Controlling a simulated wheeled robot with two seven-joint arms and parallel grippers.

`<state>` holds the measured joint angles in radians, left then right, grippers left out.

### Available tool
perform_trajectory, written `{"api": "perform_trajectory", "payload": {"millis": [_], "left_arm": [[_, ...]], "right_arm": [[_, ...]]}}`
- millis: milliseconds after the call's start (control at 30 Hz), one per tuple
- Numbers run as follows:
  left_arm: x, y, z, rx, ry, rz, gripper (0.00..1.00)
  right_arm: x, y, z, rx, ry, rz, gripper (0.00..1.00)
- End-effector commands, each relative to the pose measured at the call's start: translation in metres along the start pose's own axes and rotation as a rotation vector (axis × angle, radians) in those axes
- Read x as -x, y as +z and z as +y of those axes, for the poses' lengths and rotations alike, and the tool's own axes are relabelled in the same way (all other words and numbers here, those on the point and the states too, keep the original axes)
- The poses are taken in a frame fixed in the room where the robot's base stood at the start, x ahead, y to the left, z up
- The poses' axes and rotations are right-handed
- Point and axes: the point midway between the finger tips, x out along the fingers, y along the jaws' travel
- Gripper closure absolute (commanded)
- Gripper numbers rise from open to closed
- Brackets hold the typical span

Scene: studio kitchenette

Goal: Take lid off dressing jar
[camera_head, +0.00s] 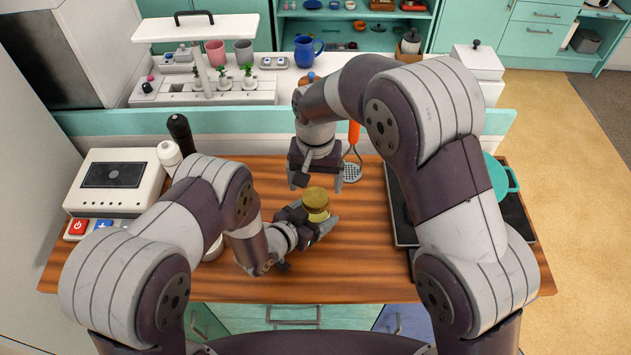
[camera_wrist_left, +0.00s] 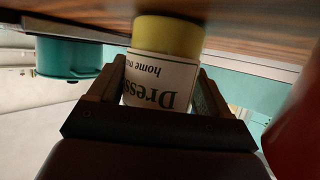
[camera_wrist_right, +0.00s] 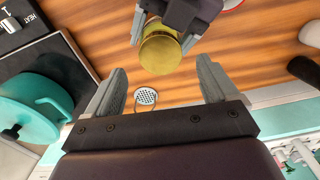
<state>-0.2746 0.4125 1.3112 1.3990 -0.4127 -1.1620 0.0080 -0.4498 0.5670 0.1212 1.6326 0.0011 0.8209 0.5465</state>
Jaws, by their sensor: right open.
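The dressing jar (camera_head: 316,214) is on or just above the wooden counter, with its gold-coloured round lid (camera_head: 316,197) on top. The lid faces the camera in the right wrist view (camera_wrist_right: 160,53). My left gripper (camera_head: 318,226) has its fingers closed around the jar's sides. In the left wrist view the jar's white label (camera_wrist_left: 160,82) appears upside down between the fingers. My right gripper (camera_head: 315,182) is open and empty, pointing down just behind and above the jar. Its fingers are apart from the lid.
A teal pot (camera_head: 500,178) stands on the dark hob at right. A white appliance (camera_head: 115,182) and dark-topped bottle (camera_head: 180,135) are at left. Counter between jar and hob is clear.

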Motion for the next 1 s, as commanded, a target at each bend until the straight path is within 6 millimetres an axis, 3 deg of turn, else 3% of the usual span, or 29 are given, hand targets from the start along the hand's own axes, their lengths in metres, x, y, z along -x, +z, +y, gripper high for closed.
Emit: {"api": "perform_trajectory", "payload": {"millis": [367,467,800,1000], "left_arm": [[0.006,0.000,0.000,0.000,-0.001,-0.001,0.00],[0.021,-0.001,-0.001,0.000,-0.002,0.000,0.00],[0.104,-0.001,-0.001,0.002,-0.004,0.000,0.00],[0.127,0.000,0.000,0.003,-0.002,-0.002,0.01]], "right_arm": [[0.000,0.000,0.000,0.000,0.000,0.000,0.13],[0.001,0.000,0.000,0.000,0.000,0.000,0.13],[0.003,0.000,0.000,0.000,0.000,0.000,0.13],[0.010,-0.007,0.009,-0.027,-0.006,0.011,0.13]]}}
